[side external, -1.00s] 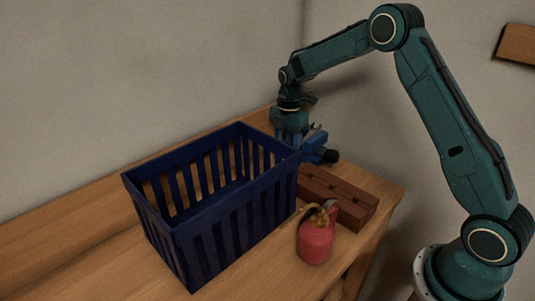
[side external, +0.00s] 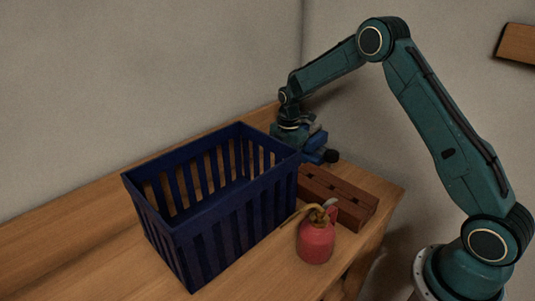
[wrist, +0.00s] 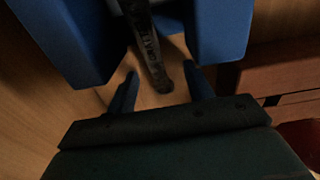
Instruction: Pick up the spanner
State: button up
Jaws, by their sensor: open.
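The spanner (wrist: 148,45) shows in the wrist view as a dark metal bar with raised lettering. It runs down from the top edge between the two blue parts of a vise (wrist: 222,25). Its near end lies between my gripper's fingertips (wrist: 160,87), with a gap visible on both sides. My gripper is open and not closed on it. In the side view my gripper (side external: 289,136) is low behind the basket's far right corner, beside the blue vise (side external: 314,148). Its fingertips are hidden there, and I cannot make out the spanner in that view.
A dark blue slatted basket (side external: 215,232) stands close in front of my gripper. A reddish-brown wooden block (side external: 345,203) and a red oil can (side external: 316,243) are to the right of it. The wooden bench (side external: 70,245) is clear at the left. Walls stand behind.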

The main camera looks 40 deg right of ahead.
dwell(0.3)
jog(key=c, duration=1.1)
jog(key=shift+r, duration=0.2)
notch_tip(320, 180, up, 20)
jog(key=shift+f, duration=0.15)
dwell(0.3)
